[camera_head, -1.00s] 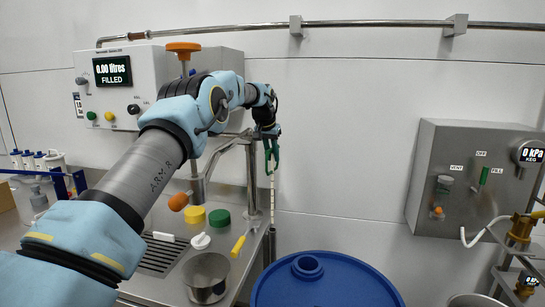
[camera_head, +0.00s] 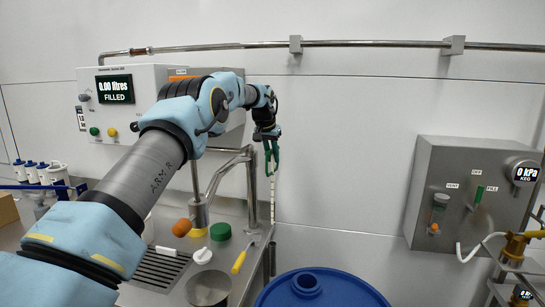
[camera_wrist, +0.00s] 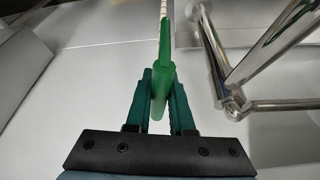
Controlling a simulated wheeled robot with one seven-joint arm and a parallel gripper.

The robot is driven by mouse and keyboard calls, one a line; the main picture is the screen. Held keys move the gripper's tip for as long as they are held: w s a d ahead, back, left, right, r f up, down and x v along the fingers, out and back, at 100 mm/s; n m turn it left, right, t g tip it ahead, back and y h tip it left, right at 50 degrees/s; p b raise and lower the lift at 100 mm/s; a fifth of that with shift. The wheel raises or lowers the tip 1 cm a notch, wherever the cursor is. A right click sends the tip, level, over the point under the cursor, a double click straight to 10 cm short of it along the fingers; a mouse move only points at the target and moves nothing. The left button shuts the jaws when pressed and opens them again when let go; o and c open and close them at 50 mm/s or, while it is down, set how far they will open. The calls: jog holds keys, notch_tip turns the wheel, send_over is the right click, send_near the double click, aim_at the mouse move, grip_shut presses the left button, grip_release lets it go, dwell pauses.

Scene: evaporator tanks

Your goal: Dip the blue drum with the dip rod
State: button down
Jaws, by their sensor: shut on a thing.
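The dip rod (camera_head: 273,205) is a thin pale rod with marks and a green handle (camera_wrist: 166,65). My gripper (camera_head: 268,150) is shut on the green handle, which sits between its dark green fingers (camera_wrist: 161,105) in the wrist view. In the head view the rod hangs about upright beside the counter's right edge. The blue drum (camera_head: 345,292) stands at the bottom, with a round opening (camera_head: 305,283) in its top. The rod appears up and left of this opening. Its lower end is hard to make out.
The steel counter (camera_head: 215,255) at left carries a tap (camera_head: 199,215), a green cap (camera_head: 220,231), a yellow-handled tool (camera_head: 239,262) and a metal pot (camera_head: 209,289). A keg panel (camera_head: 465,195) is on the right wall. The wall between rod and panel is bare.

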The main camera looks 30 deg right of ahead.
jog(key=shift+r+p, duration=3.65)
jog(key=shift+r, duration=2.25)
